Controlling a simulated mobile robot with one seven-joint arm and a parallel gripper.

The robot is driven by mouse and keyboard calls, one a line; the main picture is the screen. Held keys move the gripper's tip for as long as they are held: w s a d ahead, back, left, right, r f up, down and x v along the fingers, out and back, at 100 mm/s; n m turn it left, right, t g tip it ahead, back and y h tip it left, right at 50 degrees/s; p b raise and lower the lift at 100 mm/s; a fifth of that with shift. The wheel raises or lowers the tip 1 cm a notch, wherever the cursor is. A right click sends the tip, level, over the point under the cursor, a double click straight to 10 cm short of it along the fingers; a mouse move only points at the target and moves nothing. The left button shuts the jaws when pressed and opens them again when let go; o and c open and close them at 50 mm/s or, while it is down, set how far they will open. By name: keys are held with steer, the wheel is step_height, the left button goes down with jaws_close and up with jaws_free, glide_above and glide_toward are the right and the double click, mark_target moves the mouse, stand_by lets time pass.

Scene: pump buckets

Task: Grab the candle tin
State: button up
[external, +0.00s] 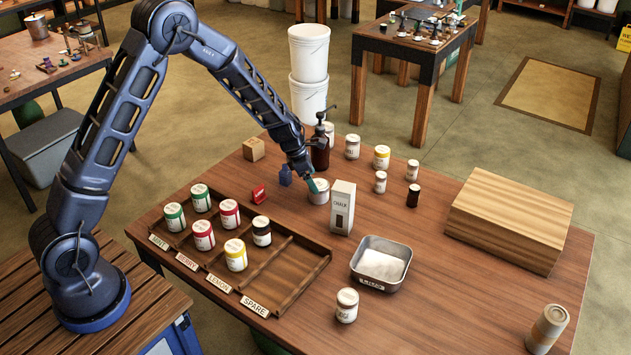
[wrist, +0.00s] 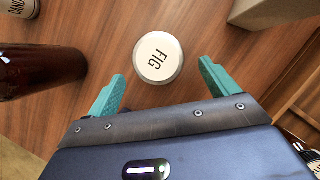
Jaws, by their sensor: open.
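The round tin with a white lid lettered FIG (wrist: 158,58) looks like the candle tin; it lies ahead of my gripper in the wrist view. In the external view this tin (external: 319,195) stands upright on the table beside the chalk box. My gripper (wrist: 160,80) is open, with one teal finger toward each side of the tin and a gap between. The tin sits slightly beyond the fingertips, and I see no contact. In the external view my gripper (external: 311,186) is low at the tin's near left, partly covering it.
The brown pump bottle (wrist: 38,72) stands left of my gripper in the wrist view. The chalk box (external: 342,208) is close on the other side. A sorting tray (external: 290,278) with several jars is nearer. A metal pan (external: 382,287) and wooden box (external: 510,220) stand right.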

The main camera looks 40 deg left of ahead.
steer(key=shift+x, duration=3.2)
steer(key=shift+w, duration=0.1)
steer(key=shift+c, duration=0.2)
steer(key=c, duration=1.1)
